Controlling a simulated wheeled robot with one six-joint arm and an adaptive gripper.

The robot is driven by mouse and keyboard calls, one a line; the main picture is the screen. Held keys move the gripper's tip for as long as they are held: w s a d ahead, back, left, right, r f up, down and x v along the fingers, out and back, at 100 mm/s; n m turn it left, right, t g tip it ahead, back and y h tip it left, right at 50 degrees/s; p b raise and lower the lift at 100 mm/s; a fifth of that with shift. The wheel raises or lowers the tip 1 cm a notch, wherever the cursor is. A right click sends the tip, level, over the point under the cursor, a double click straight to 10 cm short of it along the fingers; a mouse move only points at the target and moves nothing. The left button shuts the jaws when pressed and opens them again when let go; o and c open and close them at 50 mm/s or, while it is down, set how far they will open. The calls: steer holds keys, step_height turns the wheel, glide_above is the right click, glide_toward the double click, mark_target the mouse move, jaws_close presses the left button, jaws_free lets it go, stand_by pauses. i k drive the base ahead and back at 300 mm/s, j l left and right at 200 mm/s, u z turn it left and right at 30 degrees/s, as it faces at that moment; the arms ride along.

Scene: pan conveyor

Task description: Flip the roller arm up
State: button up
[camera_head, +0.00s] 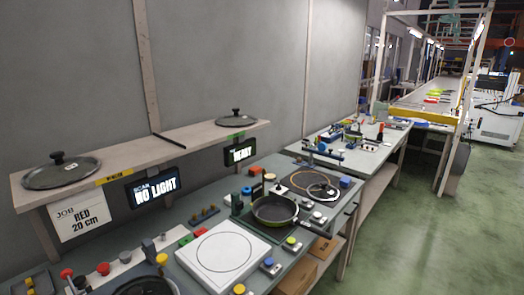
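I cannot single out the roller arm with certainty. On the second bench, farther back, a small fixture with a blue bar (323,152) lies low and near level; it is too small to tell whether it is the roller arm. Near the front of the nearer bench, a grey upright lever-like part (150,252) stands beside a yellow knob (162,259). A dark pan (275,210) sits toward the right of the nearer bench. My gripper does not show in this view.
A white square plate (222,254) lies on the nearer bench. A shelf (140,153) above holds two lids. Several coloured buttons and knobs stand along the bench. Open green floor (420,235) lies to the right. A conveyor line (437,98) runs at the back.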

mark_target(162, 259)
steer(key=i+l+u, duration=0.1)
steer(key=u, duration=0.25)
steer(key=i+l+u, duration=0.15)
steer(key=u, duration=0.2)
steer(key=i+l+u, duration=0.1)
steer(key=u, duration=0.25)
steer(key=l, duration=0.1)
